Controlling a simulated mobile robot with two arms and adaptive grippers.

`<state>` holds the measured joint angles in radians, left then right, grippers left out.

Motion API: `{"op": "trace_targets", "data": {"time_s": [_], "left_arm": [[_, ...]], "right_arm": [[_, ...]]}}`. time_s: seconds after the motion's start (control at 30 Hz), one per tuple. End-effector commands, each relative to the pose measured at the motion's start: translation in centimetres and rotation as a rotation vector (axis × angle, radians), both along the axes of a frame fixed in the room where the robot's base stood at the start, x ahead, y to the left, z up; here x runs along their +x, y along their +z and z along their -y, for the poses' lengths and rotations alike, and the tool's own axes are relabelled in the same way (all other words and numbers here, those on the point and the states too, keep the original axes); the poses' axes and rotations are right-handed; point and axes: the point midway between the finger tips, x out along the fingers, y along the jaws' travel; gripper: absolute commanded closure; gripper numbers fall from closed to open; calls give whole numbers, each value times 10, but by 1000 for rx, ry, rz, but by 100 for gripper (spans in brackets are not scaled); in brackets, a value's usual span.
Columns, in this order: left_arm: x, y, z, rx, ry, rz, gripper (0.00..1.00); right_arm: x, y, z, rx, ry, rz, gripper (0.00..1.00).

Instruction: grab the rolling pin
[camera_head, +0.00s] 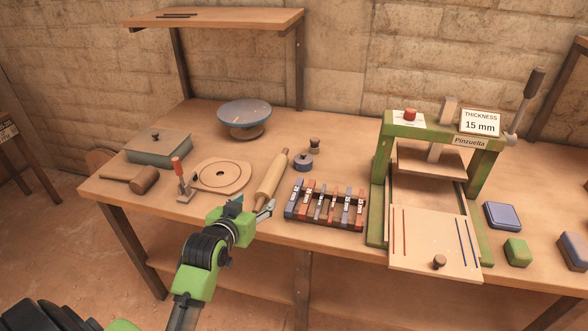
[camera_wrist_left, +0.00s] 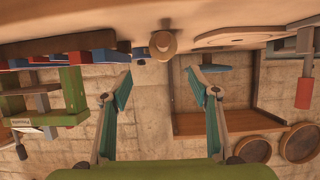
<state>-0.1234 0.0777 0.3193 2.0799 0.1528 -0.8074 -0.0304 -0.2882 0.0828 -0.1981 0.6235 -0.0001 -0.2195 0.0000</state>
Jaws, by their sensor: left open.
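The wooden rolling pin (camera_head: 270,180) lies on the workbench with its near handle toward the front edge. In the left wrist view its round end (camera_wrist_left: 162,45) faces the camera, seen upside down. My left gripper (camera_head: 254,205) is open at the near end of the pin. In the left wrist view the open fingers (camera_wrist_left: 159,74) stand apart on either side of the line of the pin, with nothing held between them. Contact with the pin cannot be told. My right gripper is in neither view.
A round wooden board (camera_head: 221,177) and a red-handled tool (camera_head: 180,178) are left of the pin. A rack of colored pieces (camera_head: 325,205) stands close on its right. Behind are a small blue-grey pot (camera_head: 303,163) and a bowl (camera_head: 244,113). A green press (camera_head: 378,190) stands farther right.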

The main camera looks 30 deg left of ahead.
Motion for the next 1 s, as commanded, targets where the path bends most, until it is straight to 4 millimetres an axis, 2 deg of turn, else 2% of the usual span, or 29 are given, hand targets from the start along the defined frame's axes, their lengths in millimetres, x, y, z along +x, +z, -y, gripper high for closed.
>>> {"op": "trace_targets", "data": {"time_s": [0.33, 0.5, 0.7, 1.0], "left_arm": [[52, -20, -13, 0, 0, 3, 45], [71, -29, -17, 0, 0, 2, 45], [79, -33, -20, 0, 0, 1, 45], [110, -48, -32, 0, 0, 2, 45]], "right_arm": [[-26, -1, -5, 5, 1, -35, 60], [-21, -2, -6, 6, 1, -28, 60], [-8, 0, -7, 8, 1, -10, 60], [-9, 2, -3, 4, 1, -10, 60]]}}
